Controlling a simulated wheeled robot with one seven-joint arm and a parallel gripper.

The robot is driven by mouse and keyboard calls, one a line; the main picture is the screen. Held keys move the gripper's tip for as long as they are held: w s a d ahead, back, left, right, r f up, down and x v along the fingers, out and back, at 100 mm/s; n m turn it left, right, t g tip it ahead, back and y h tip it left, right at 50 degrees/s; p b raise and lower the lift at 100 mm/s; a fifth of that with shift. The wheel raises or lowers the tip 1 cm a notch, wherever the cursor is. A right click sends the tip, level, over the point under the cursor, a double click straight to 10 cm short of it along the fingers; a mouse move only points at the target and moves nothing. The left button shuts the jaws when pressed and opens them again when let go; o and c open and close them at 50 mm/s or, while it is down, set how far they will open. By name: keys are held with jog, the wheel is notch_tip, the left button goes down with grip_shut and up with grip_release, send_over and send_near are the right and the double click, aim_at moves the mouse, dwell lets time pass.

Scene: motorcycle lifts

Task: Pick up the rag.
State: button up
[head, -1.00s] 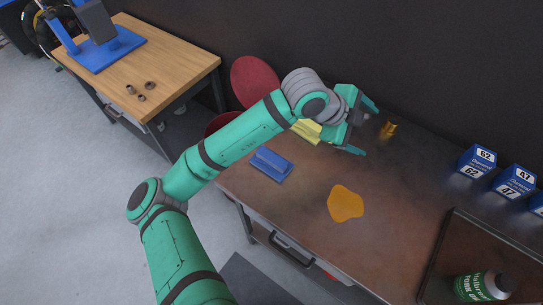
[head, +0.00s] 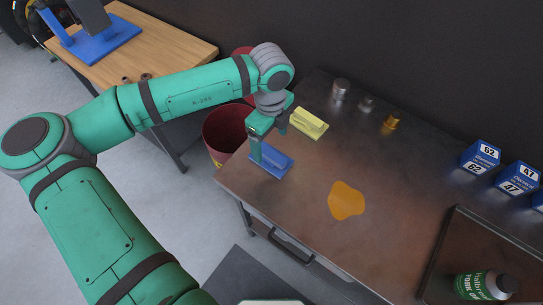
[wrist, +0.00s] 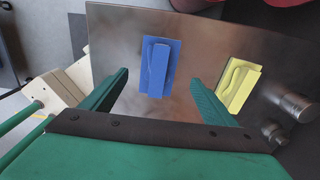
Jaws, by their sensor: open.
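Two folded cloths that could be the rag lie on the brown metal bench (head: 300,190). The blue one (head: 272,163) is near the bench's left edge; it also shows in the wrist view (wrist: 157,68). The yellow one (head: 309,123) lies farther back, and in the wrist view (wrist: 239,84) it is to the right, beyond the right finger. My gripper (head: 270,147) is open, empty and pointing down above the blue cloth. In the wrist view its fingers (wrist: 160,80) stand either side of the blue cloth, which is partly hidden in the head view.
An orange spill (head: 346,200) lies mid-bench. Small metal pieces (head: 340,89) and a brass fitting (head: 391,123) stand at the back. Blue boxes (head: 480,157) and a tray (head: 440,262) with a green bottle (head: 484,286) are right. A red bin (head: 222,130) stands left of the bench.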

aim_at(269, 152)
notch_tip(269, 152, down, 2)
jog(key=shift+w, duration=0.15)
jog(key=f, duration=0.4)
jog(key=shift+s+a+f, duration=0.2)
jog(key=shift+f, duration=0.2)
jog(key=c, duration=1.1)
